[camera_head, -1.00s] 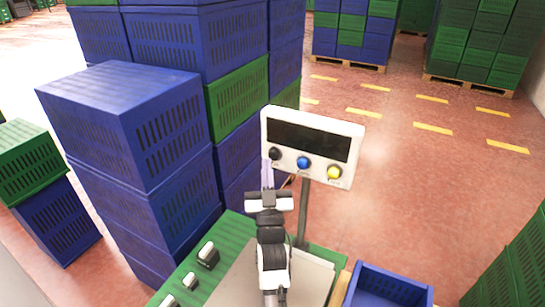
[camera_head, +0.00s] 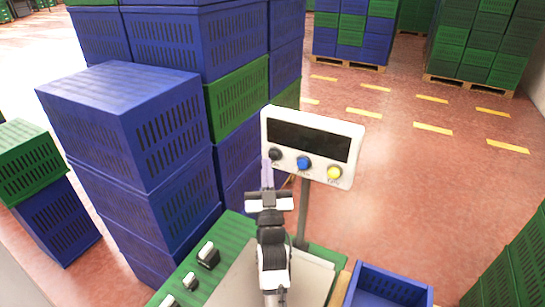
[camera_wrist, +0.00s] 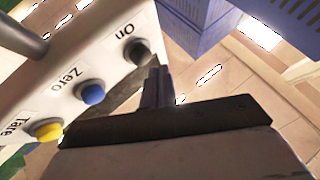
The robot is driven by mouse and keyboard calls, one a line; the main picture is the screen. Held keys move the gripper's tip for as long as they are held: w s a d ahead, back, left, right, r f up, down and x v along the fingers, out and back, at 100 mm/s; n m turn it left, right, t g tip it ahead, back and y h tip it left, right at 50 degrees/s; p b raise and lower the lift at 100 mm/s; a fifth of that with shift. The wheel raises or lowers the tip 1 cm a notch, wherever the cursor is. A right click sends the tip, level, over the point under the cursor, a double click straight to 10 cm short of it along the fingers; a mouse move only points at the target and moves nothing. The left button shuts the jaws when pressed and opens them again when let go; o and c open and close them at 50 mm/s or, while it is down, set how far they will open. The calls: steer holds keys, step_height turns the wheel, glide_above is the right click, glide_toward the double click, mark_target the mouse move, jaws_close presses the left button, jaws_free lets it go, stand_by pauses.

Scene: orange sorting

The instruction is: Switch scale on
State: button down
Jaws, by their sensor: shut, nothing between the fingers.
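The scale's white display head (camera_head: 312,146) stands on a grey post, and its dark screen (camera_head: 308,140) is blank. Below the screen are a black knob (camera_head: 276,154), a blue button (camera_head: 304,163) and a yellow button (camera_head: 334,172). The wrist view labels the black one "On" (camera_wrist: 137,50), the blue one "Zero" (camera_wrist: 90,92) and the yellow one "Tare" (camera_wrist: 46,131). My gripper (camera_head: 267,165) is shut and empty, its fingertips close to the black button. In the wrist view the fingers (camera_wrist: 157,78) are just below that button; I cannot tell if they touch.
The scale's flat plate (camera_head: 315,275) lies below the display on a green surface. A blue crate (camera_head: 395,285) stands at its right. Tall stacks of blue and green crates (camera_head: 140,120) rise close at the left. Open floor (camera_head: 440,190) lies to the right.

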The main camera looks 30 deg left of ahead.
steer(key=shift+w, duration=0.1)
steer(key=shift+w+b, duration=0.35)
steer(key=shift+b, duration=0.05)
steer(key=shift+w+b, duration=0.55)
steer(key=shift+b, duration=0.1)
stand_by(0.6)
steer(key=shift+s+p, duration=0.15)
steer(key=shift+p, duration=0.15)
steer(key=shift+s+p, duration=0.8)
